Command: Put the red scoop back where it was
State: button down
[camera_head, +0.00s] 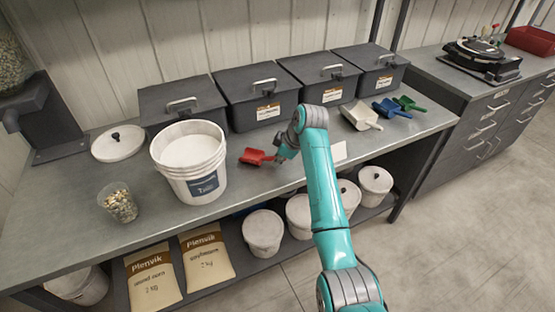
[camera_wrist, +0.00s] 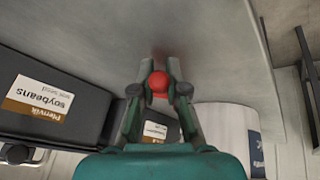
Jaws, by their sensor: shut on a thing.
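The red scoop (camera_head: 256,156) is at the middle of the grey bench, in front of the black bins and right of the white bucket. My gripper (camera_head: 279,155) is shut on its handle from the right side. In the wrist view, the round red handle end of the scoop (camera_wrist: 158,84) shows between the two fingers of my gripper (camera_wrist: 159,74); the scoop's bowl is hidden there. I cannot tell whether the scoop touches the bench top. A white scoop (camera_head: 361,116), a blue scoop (camera_head: 391,108) and a green scoop (camera_head: 409,103) lie at the right of the bench.
Several black lidded bins (camera_head: 262,97) stand along the back. The open white bucket (camera_head: 190,160), a white lid (camera_head: 118,143) and a clear cup of seeds (camera_head: 119,204) are left. A balance (camera_head: 482,57) and red tray (camera_head: 530,40) are on the right counter. Bare bench (camera_head: 75,175) shows at left.

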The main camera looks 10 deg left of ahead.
jog(key=shift+f, duration=0.2)
jog(key=c, duration=1.2)
grip_release()
jog(key=v, duration=1.2)
jog(key=shift+r, duration=0.15)
